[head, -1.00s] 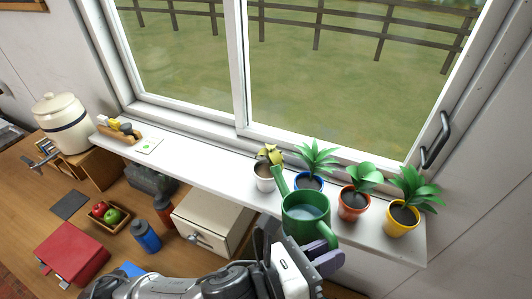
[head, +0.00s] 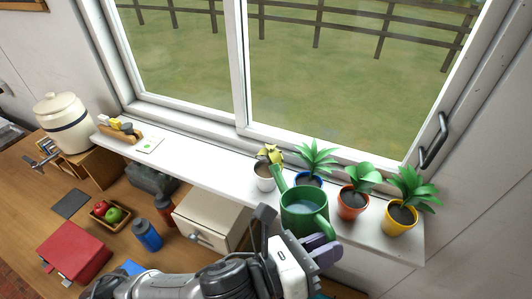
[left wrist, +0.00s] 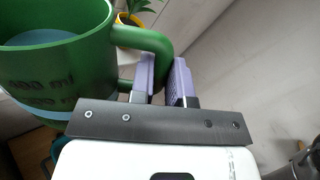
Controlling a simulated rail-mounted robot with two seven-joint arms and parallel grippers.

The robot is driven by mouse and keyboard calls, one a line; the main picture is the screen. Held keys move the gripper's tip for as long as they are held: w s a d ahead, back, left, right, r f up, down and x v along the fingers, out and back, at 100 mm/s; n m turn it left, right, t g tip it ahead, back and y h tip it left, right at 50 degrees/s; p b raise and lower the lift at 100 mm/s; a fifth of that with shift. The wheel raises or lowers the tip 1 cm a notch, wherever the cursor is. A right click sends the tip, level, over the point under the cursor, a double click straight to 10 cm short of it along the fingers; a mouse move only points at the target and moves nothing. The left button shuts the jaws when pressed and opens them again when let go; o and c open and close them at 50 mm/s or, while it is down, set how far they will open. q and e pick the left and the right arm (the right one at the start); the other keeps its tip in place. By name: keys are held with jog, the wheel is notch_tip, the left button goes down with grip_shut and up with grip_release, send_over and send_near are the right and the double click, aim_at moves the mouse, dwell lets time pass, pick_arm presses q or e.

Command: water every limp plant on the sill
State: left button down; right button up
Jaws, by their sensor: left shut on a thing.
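My left gripper (head: 318,247) is shut on the handle of the green watering can (head: 300,212), which holds water. In the left wrist view the purple finger pads (left wrist: 163,78) close around the can's handle (left wrist: 150,40). The can is held at the sill's front edge, its spout pointing toward the white pot. The plant in the white pot (head: 265,170) is yellowish and drooping. The plants in the blue pot (head: 310,179), the red pot (head: 352,203) and the yellow pot (head: 400,219) are green and upright. The can partly hides the blue pot. My right gripper is out of view.
The white sill (head: 205,167) runs below the window, with a card (head: 149,145) and a small wooden holder (head: 120,130) at its left. Below stand a cream drawer box (head: 212,215), blue bottle (head: 148,236), red box (head: 73,252) and fruit tray (head: 112,214). The middle of the sill is clear.

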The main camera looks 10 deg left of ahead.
aim_at(321, 223)
pick_arm(q)
jog(key=shift+w+a+r+n+p, duration=0.15)
jog(key=shift+w+r+p, duration=0.1)
jog(key=shift+r, duration=0.15)
jog(key=shift+w+a+r+n+p, duration=0.1)
jog(key=shift+r+n+p, duration=0.1)
jog(key=shift+r, duration=0.2)
jog(key=shift+w+a+r+n+p, duration=0.2)
jog(key=shift+r+n+p, duration=0.1)
jog(key=shift+r, duration=0.2)
dwell(0.4)
jog(key=shift+w+a+r+n+p, duration=0.15)
jog(key=shift+w+r+n+p, duration=0.15)
jog(key=shift+r, duration=0.25)
jog(key=shift+w+a+r, duration=0.1)
jog(key=shift+w+r, duration=0.1)
jog(key=shift+r, duration=0.05)
dwell(0.6)
jog(key=s+d+f+m+b, duration=0.1)
jog(key=s+f+m+b, duration=0.1)
jog(key=f, duration=0.4)
jog(key=s+d+f+m+b, duration=0.2)
jog(key=f+m+b, duration=0.2)
jog(key=f+b, duration=0.1)
jog(key=shift+s+f, duration=0.2)
jog(key=shift+f, duration=0.55)
